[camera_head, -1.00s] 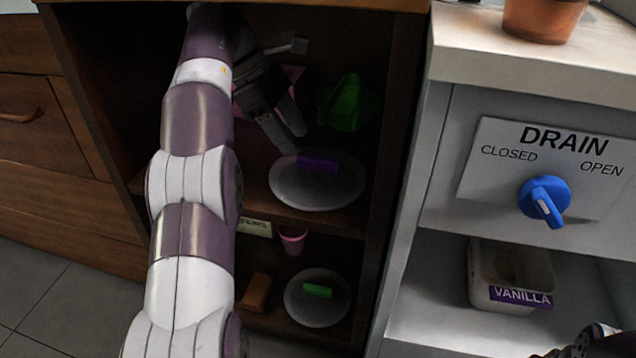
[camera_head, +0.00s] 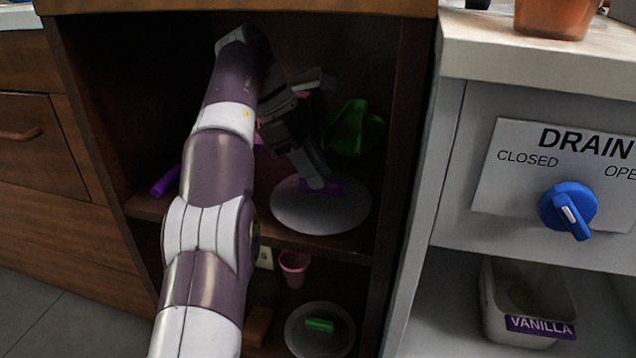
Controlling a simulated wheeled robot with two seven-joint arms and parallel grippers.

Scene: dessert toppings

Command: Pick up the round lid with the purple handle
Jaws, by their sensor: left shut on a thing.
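The round lid (camera_head: 330,217) is a pale disc lying on the upper shelf of the dark wooden cabinet. Its purple handle (camera_head: 333,188) stands at its middle and is partly covered by my left gripper. My left gripper (camera_head: 318,183) reaches down from above and is shut on the purple handle. The lid looks to be still at shelf level. My right gripper is not in view.
A green object (camera_head: 350,128) stands behind the lid, with a purple item (camera_head: 165,181) at the shelf's left. Below are a pink cup (camera_head: 294,268) and a lid with a green handle (camera_head: 320,326). The cabinet's right wall is close.

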